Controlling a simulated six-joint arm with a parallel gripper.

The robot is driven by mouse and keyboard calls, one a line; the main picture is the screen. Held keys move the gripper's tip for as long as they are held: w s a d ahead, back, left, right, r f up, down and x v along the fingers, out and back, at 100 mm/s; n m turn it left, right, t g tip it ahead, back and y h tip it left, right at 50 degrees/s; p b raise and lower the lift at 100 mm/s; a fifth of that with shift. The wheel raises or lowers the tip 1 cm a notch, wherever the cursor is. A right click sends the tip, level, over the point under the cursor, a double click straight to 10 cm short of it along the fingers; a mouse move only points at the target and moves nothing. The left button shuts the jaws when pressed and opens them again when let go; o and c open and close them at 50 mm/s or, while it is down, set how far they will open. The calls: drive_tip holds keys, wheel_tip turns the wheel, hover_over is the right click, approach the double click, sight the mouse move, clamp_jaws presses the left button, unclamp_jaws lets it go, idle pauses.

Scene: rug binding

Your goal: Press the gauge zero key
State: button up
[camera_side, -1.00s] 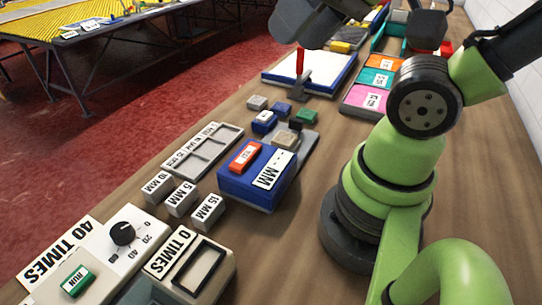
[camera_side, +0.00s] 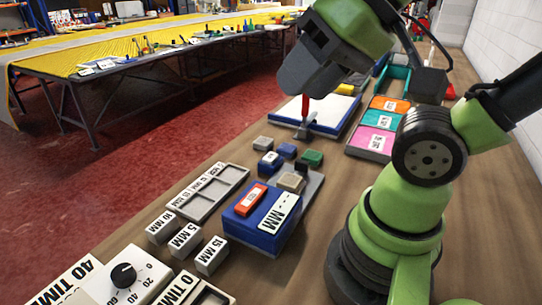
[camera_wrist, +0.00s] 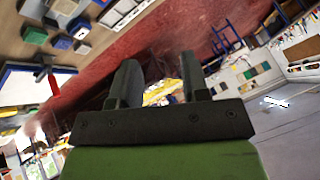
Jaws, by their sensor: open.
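The gauge is a blue box (camera_side: 238,226) in the middle of the bench in the side view. On its top are a red key (camera_side: 250,199) with a small white label, too small to read, and a white panel (camera_side: 279,212) marked "-- MM". My gripper (camera_wrist: 160,80) is open and empty in the wrist view, its two dark fingers apart. In the side view its dark grey body hangs above the bench, beyond the gauge and well apart from the key; the fingertips are not clear there. The gauge cannot be made out in the wrist view.
Small coloured blocks, including a green one (camera_side: 312,158), sit just beyond the gauge. A red-handled tool (camera_side: 304,112) stands on a white, blue-edged pad. Labelled grey blocks (camera_side: 185,239), a grey tray (camera_side: 207,191) and a dial panel (camera_side: 124,275) lie left and nearer. Colored bins (camera_side: 376,120) stand right.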

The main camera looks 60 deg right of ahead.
clamp_jaws()
idle(1.5)
